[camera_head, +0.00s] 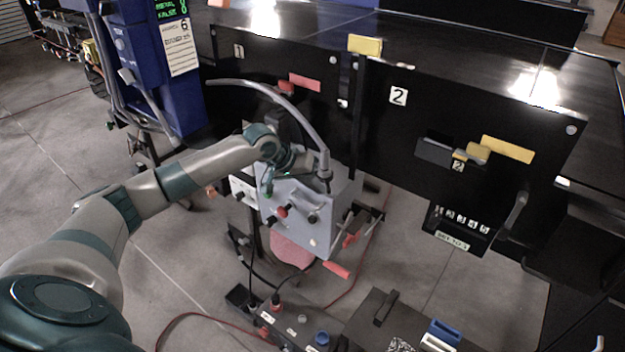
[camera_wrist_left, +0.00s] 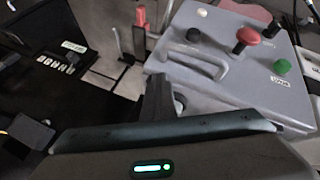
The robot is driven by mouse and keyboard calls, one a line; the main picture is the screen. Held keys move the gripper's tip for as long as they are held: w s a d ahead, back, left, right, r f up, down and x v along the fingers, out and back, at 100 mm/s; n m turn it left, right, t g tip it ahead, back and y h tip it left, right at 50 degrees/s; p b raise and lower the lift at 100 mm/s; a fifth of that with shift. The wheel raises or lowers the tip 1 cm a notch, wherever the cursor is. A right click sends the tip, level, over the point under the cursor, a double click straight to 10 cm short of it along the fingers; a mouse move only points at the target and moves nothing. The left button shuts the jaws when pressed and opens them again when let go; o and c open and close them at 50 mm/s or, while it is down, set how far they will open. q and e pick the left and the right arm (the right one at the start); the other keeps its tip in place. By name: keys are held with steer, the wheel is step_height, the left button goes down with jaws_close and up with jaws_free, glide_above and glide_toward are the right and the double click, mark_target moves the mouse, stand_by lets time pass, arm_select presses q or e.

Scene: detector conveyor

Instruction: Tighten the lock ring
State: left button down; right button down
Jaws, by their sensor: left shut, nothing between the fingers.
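My left gripper (camera_head: 298,163) is just left of the collar, above the box's top edge. In the left wrist view its fingers (camera_wrist_left: 158,97) are together and empty, in front of the box face (camera_wrist_left: 215,80). Contact with the collar cannot be seen. My right gripper is out of view.
The box carries a red mushroom button (camera_wrist_left: 247,36), a green button (camera_wrist_left: 281,66) and a handle (camera_wrist_left: 190,58). Black panels numbered 1 and 2 (camera_head: 398,96) stand behind. A blue cabinet (camera_head: 150,60) is at upper left. Dark equipment with connectors (camera_head: 322,338) sits below. Grey floor at left is open.

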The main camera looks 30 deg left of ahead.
arm_select(q)
steer(key=shift+d, duration=0.25)
steer(key=shift+a, duration=0.4)
steer(key=shift+w+a, duration=0.1)
steer(key=shift+a+f, duration=0.1)
steer(key=shift+a, duration=0.15)
steer(key=shift+a+p, duration=0.1)
steer(key=shift+p, duration=0.25)
